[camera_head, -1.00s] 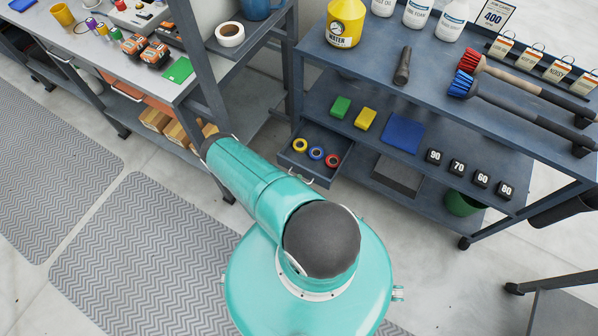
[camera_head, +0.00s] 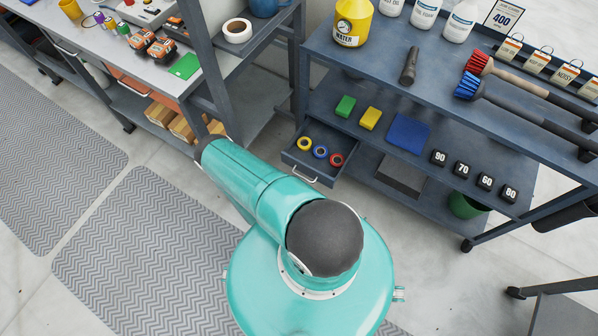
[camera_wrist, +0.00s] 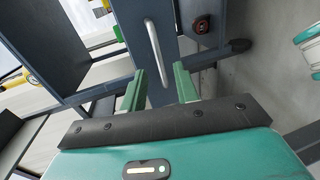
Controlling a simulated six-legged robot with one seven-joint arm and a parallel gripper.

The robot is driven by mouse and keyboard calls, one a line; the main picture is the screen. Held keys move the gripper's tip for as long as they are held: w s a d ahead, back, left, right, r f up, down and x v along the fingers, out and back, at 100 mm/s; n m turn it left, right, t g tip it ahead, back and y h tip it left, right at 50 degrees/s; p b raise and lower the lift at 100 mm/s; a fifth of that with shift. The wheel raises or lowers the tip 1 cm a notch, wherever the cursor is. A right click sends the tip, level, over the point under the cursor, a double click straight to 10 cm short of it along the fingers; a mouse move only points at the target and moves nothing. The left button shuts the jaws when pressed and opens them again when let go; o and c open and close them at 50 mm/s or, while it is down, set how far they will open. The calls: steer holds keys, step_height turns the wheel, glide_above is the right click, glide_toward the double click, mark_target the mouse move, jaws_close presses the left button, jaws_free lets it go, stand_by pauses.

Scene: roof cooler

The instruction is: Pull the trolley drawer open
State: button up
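The trolley drawer (camera_head: 319,167) is a dark blue-grey tray under the trolley's lower shelf (camera_head: 455,178). In the head view it stands partly out, with yellow, blue and red tape rolls visible inside. Its pale bar handle (camera_head: 304,177) is on the front; it also shows in the wrist view as a white bar (camera_wrist: 155,48) on a dark panel. My gripper (camera_wrist: 160,83) is open, its two green fingers apart. The handle's lower end appears between the fingertips in the picture; I see no contact. The head view does not show my gripper; only my teal arm is visible.
Sponges and a blue cloth (camera_head: 408,132) lie on the lower shelf. A workbench (camera_head: 110,60) stands at the left. A green bucket (camera_head: 466,205) is under the shelf. Floor mats (camera_head: 140,245) cover the left floor.

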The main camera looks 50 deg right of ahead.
steer(key=v, duration=1)
steer(key=shift+w, duration=0.1)
